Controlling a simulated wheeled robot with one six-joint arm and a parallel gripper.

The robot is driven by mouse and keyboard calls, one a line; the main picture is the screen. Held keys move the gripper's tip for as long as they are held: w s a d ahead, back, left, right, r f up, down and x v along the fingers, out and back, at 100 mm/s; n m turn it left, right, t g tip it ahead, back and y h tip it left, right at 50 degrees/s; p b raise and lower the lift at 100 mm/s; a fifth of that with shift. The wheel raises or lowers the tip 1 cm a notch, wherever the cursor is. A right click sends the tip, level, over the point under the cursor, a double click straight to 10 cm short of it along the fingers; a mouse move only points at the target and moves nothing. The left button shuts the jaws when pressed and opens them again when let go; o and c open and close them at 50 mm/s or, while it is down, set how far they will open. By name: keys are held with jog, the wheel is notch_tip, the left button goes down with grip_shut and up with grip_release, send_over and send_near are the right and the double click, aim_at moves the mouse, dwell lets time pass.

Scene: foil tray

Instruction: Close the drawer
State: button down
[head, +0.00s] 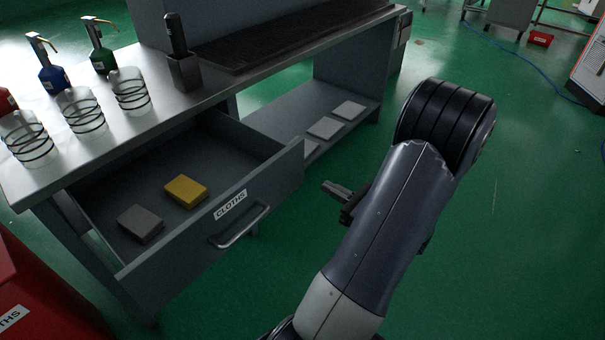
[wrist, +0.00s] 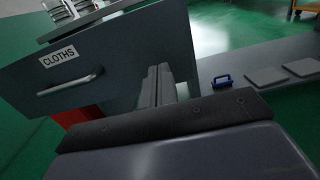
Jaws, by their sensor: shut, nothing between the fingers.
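The grey drawer (head: 217,222) under the metal bench is pulled well out. Its front carries a white CLOTHS label (head: 230,204) and a bar handle (head: 240,226). A yellow cloth block (head: 186,191) and a grey one (head: 140,223) lie inside. My gripper (head: 328,187) is shut and empty, to the right of the drawer front in the head view. In the wrist view its fingers (wrist: 157,78) point toward the right part of the drawer front (wrist: 115,62), right of the handle (wrist: 78,81). I cannot tell whether they touch it.
The bench top (head: 160,120) holds several glass jars, pump bottles and a dark holder (head: 184,73). A lower shelf (head: 300,120) with pale pads stands behind my gripper. A red bin (head: 40,290) is at lower left.

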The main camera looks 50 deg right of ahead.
aim_at(292, 168)
jog(key=w, duration=0.4)
jog(key=w+b, duration=0.1)
jog(key=w, duration=0.4)
jog(key=shift+w+a, duration=0.2)
jog(key=shift+w, duration=0.05)
